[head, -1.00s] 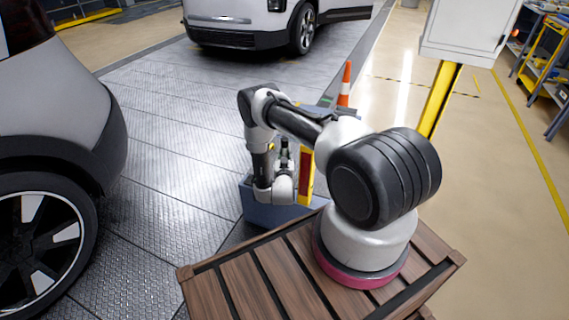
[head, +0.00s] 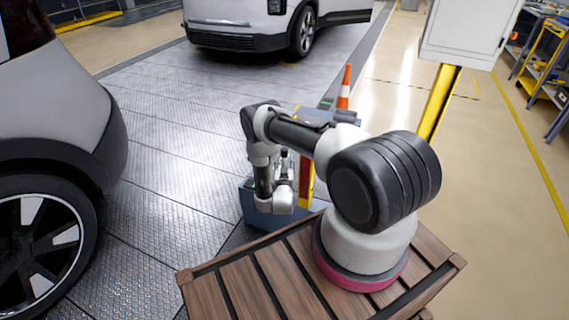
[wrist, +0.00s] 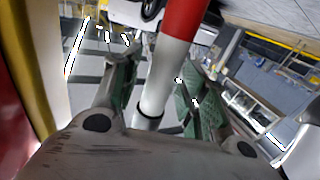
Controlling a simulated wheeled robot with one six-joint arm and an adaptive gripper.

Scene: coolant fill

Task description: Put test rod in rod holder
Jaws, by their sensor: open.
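A red and pale grey rod (wrist: 168,68), which looks like the test rod, stands between the fingers of my gripper (wrist: 156,82) in the wrist view. A dark ring circles its lower end, near the palm. The green-padded fingers are apart on either side of it, and I cannot tell whether either touches it. In the head view my gripper (head: 284,160) is small, beside a yellow and red post (head: 306,185). I cannot make out the rod there. I cannot identify the rod holder in either view.
A blue-grey cabinet (head: 262,208) stands beneath and behind my gripper. The yellow and red post is close on its right and fills the wrist view's left edge (wrist: 38,65). An orange cone (head: 345,88) stands behind. Cars flank the open metal floor (head: 165,180).

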